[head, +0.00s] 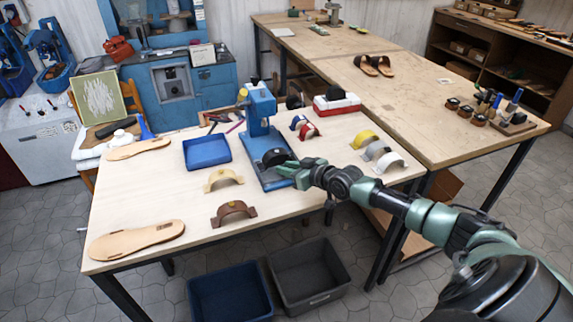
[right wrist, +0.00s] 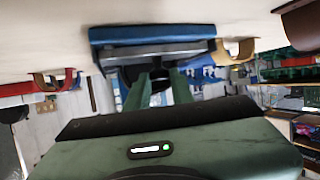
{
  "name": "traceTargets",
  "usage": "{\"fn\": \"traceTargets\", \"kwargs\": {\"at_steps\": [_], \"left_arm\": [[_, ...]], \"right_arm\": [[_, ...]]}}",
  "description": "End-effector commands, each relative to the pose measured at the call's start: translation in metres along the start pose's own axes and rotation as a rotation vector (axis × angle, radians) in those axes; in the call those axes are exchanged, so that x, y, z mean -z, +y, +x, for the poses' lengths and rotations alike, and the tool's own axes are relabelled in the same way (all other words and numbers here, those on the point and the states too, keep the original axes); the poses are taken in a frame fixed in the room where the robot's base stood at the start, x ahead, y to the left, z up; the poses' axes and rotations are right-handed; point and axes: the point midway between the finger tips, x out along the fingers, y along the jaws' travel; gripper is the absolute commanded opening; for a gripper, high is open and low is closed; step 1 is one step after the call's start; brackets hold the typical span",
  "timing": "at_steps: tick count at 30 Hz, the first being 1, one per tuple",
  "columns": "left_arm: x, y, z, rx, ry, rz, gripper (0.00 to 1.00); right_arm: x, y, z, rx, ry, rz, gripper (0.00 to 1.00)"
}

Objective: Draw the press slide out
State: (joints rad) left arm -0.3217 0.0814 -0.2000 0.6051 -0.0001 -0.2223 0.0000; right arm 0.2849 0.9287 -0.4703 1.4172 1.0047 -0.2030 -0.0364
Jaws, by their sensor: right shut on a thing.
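The blue press (head: 258,112) stands on the light wooden table, its base running toward the front edge. A black rounded form (head: 275,157) sits low in the press, over the base. My right gripper (head: 291,168) is at the front right of this form, just above the base. In the right wrist view its green fingers (right wrist: 157,88) are shut on a dark part at the press slide, below the blue base edge (right wrist: 150,33) and a grey plate (right wrist: 155,52). The gripper hides much of the slide's front. My left gripper is not in view.
A blue tray (head: 207,151) stands left of the press. Tan (head: 222,179) and brown (head: 233,212) strap arches are at the front left, and yellow, grey and white arches at the right. Sole pieces (head: 136,240) lie at left. Two bins (head: 308,272) stand on the floor.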

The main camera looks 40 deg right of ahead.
Motion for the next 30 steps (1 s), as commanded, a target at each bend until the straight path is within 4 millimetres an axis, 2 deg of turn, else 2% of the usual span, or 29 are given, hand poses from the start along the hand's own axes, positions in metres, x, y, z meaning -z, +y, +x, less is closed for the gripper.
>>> {"fn": "traceTargets", "kwargs": {"at_steps": [3, 6, 7, 9, 20, 23, 30], "left_arm": [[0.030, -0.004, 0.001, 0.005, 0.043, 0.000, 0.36], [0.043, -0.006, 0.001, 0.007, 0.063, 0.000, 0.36], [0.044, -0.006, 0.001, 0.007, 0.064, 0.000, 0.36], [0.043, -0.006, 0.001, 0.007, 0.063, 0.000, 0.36], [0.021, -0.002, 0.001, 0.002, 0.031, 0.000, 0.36], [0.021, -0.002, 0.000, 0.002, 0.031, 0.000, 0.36], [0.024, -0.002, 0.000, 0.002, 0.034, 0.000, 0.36]], "right_arm": [[-0.006, -0.002, 0.001, 0.003, -0.009, 0.004, 0.00], [-0.006, -0.002, 0.001, 0.003, -0.009, 0.004, 0.00], [-0.006, -0.002, 0.001, 0.004, -0.010, 0.004, 0.26], [-0.006, -0.002, 0.001, 0.003, -0.009, 0.004, 0.44], [-0.004, -0.001, -0.001, 0.002, -0.006, 0.003, 0.44], [-0.005, -0.001, -0.007, 0.002, -0.007, 0.003, 0.44], [-0.007, -0.001, -0.040, 0.003, -0.011, 0.002, 0.44]]}}
